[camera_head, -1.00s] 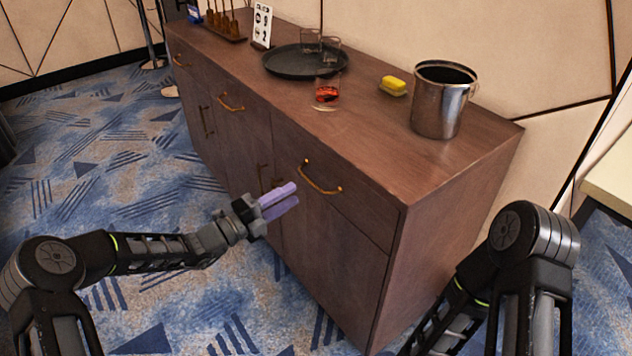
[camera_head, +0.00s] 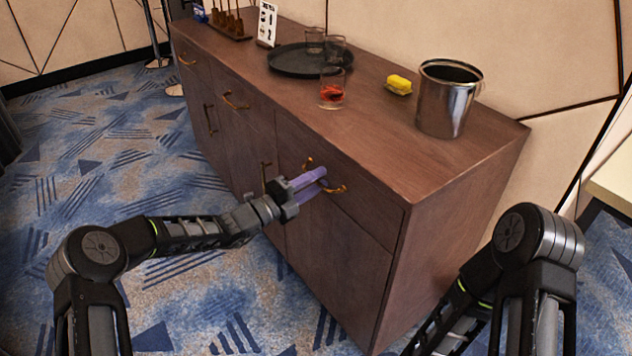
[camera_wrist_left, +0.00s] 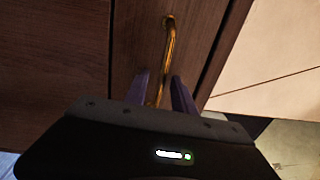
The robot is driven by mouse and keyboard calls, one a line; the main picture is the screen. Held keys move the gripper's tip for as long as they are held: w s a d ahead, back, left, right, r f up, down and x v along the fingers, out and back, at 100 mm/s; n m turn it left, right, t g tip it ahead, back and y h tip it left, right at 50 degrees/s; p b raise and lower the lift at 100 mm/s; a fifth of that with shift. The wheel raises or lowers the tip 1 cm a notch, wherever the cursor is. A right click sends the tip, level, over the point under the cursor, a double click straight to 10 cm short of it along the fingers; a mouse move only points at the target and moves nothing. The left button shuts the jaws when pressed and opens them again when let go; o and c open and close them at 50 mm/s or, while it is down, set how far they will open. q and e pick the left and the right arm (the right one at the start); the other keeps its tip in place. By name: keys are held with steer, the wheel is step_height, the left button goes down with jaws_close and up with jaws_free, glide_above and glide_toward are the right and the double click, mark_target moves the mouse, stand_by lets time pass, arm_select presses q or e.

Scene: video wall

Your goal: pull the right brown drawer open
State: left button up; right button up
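The right brown drawer (camera_head: 372,201) is the upper right front of the brown cabinet and looks shut. Its curved brass handle (camera_head: 339,189) is partly hidden behind my left gripper (camera_head: 322,181). My left gripper has purple fingers and is at the handle. In the left wrist view the brass handle (camera_wrist_left: 170,48) runs down between the two fingers of my left gripper (camera_wrist_left: 161,90), one on each side. The fingers are apart, with a gap around the bar. My right gripper is out of sight; only part of that arm shows at the lower right.
The patterned carpet (camera_head: 180,290) before the cabinet is clear.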

arm_select(q)
jaws_close()
stand_by(1.4)
